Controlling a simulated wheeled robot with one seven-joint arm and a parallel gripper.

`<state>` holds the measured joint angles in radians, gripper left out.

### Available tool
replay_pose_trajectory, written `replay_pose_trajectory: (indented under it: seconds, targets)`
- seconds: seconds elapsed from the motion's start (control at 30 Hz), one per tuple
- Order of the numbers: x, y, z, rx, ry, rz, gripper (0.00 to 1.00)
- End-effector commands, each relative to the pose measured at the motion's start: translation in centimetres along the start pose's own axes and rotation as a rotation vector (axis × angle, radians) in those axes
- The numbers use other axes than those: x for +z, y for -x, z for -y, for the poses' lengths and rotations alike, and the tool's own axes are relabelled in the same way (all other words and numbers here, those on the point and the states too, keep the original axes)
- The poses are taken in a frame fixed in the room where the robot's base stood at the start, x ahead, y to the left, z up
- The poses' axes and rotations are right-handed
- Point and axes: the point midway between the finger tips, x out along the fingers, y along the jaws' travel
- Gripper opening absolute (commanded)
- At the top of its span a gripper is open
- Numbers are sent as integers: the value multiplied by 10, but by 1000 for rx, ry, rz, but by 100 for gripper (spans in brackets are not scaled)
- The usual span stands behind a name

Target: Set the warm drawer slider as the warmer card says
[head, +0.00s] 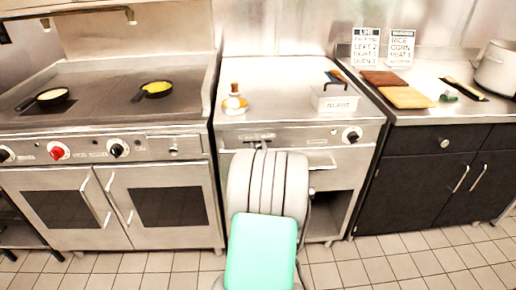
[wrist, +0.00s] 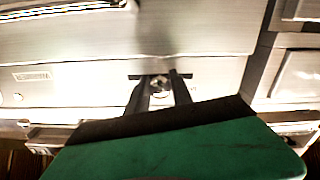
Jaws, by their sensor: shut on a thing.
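The warm drawer slider (wrist: 160,84) is a small round metal knob on a short dark horizontal slot in a steel front panel. In the wrist view my gripper (wrist: 161,88) has one dark finger on each side of the knob and is shut on it. In the head view my arm covers most of the gripper and the slider. The warmer card (head: 401,48) stands at the back right; it seems to read rice, corn and heat with a number, perhaps 1. The steel warmer unit (head: 283,130) is straight ahead.
A second card (head: 366,47) stands beside it. A dial (head: 351,135) is right of my arm on the same panel. A stove with two pans (head: 154,89) is left; boards (head: 405,97) and a pot (head: 497,68) are right.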

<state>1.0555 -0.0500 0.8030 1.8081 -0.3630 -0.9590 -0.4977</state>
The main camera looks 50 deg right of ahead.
Motion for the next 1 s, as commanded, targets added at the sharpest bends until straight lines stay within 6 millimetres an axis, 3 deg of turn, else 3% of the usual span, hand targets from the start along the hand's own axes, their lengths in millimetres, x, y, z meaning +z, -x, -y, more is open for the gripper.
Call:
replay_pose_trajectory:
  seconds: [0.1,1.0]
  targets:
    - [0,0,0,0,0,0,0]
    - [0,0,0,0,0,0,0]
